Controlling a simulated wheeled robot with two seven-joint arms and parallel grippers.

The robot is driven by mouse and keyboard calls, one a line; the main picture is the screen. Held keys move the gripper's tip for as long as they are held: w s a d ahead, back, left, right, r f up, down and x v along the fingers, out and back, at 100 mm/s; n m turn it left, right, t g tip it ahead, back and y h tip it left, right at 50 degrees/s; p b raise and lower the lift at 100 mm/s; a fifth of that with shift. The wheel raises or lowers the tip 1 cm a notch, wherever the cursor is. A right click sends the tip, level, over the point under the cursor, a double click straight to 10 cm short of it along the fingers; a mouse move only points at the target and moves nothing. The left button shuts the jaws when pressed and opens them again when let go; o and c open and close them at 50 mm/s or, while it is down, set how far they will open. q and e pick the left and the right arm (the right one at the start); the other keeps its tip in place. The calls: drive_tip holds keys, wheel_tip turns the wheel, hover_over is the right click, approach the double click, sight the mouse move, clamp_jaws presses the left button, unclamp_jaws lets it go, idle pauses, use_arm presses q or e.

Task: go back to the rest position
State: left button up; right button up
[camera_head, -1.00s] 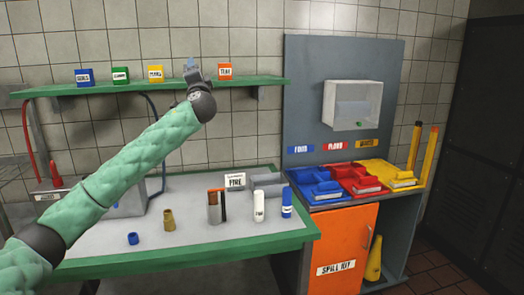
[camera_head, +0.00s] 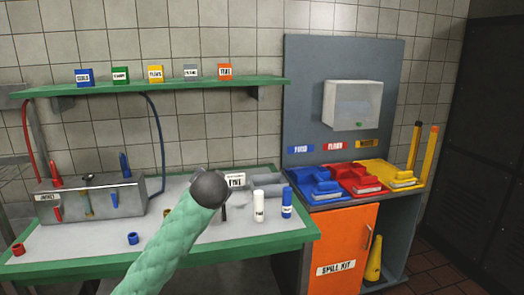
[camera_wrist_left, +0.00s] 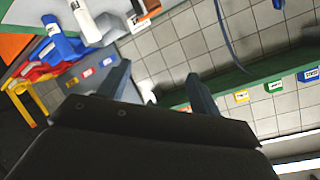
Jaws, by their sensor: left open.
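My left arm reaches up from the bottom of the head view, and its dark round wrist (camera_head: 209,188) is over the front middle of the green-edged table (camera_head: 200,252). The left gripper is mostly hidden behind that wrist. In the left wrist view the left gripper (camera_wrist_left: 160,88) has its two dark fingers wide apart with nothing between them. It is apart from the wall shelf. My right gripper is in neither view.
A white bottle (camera_head: 259,205) and a blue one (camera_head: 287,203) stand right of my wrist. A grey rack (camera_head: 100,190) is at the left. An orange cabinet (camera_head: 340,240) stands right.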

use_arm(q)
drive_tip(key=s+a+f+n+g+h, duration=0.15)
drive_tip(key=s+f+g, duration=0.25)
drive_tip(key=s+f, duration=1.3)
drive_tip(key=s+a+f+n+g+h, duration=0.1)
drive_tip(key=s+f+n+g+h, duration=0.15)
drive_tip(key=s+f, duration=1.4)
drive_tip(key=s+d+f+g, duration=0.1)
drive_tip(key=s+f+g, duration=0.4)
drive_tip(key=s+f, duration=1)
drive_tip(key=s, duration=0.3)
drive_tip(key=shift+d+f, duration=0.2)
drive_tip(key=shift+f, duration=0.1)
